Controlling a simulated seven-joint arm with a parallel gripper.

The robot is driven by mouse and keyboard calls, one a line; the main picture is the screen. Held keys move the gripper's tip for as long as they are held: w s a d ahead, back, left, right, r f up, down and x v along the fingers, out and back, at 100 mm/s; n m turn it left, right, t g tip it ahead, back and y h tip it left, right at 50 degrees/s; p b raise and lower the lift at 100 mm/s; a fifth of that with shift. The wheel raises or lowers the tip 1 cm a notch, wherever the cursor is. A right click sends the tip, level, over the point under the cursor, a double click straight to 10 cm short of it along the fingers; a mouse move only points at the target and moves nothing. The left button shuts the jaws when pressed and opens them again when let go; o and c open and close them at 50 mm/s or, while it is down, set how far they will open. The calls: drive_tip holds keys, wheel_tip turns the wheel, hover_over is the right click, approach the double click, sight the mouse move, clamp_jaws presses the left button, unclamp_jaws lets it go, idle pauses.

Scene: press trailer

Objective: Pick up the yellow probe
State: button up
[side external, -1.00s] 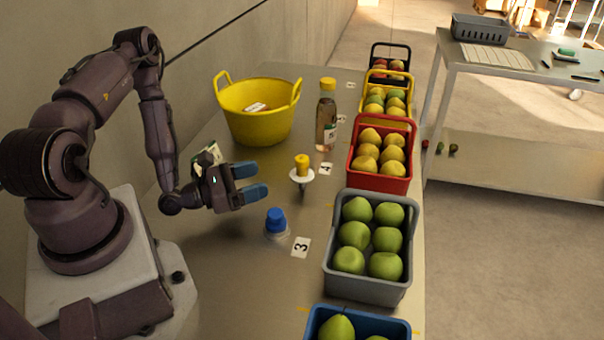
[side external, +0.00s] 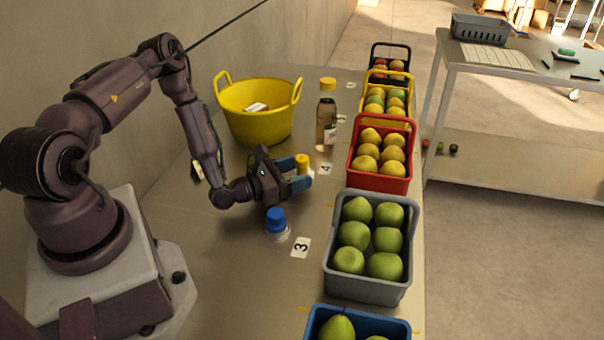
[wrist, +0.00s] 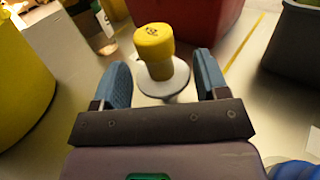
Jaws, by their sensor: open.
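The yellow probe (side external: 302,161) stands upright on the metal table, with a yellow knob on top and a pale round collar below. In the wrist view the yellow probe (wrist: 155,48) sits between my two blue fingers, with a gap on each side. My gripper (side external: 298,174) is open around it in the side view, and the fingers partly hide its collar and lower part. The wrist view shows my gripper (wrist: 160,80) with its fingers spread and nothing clamped.
A blue-capped probe (side external: 276,222) stands in front of my gripper. A bottle (side external: 326,125) and a yellow basket (side external: 258,132) are behind. A red crate (side external: 379,180) and a grey crate (side external: 369,289) of fruit line the table's right edge.

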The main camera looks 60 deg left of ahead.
drive_tip(key=shift+w, duration=0.95)
drive_tip(key=shift+c, duration=0.2)
drive_tip(key=c, duration=0.6)
drive_tip(key=shift+r, duration=0.1)
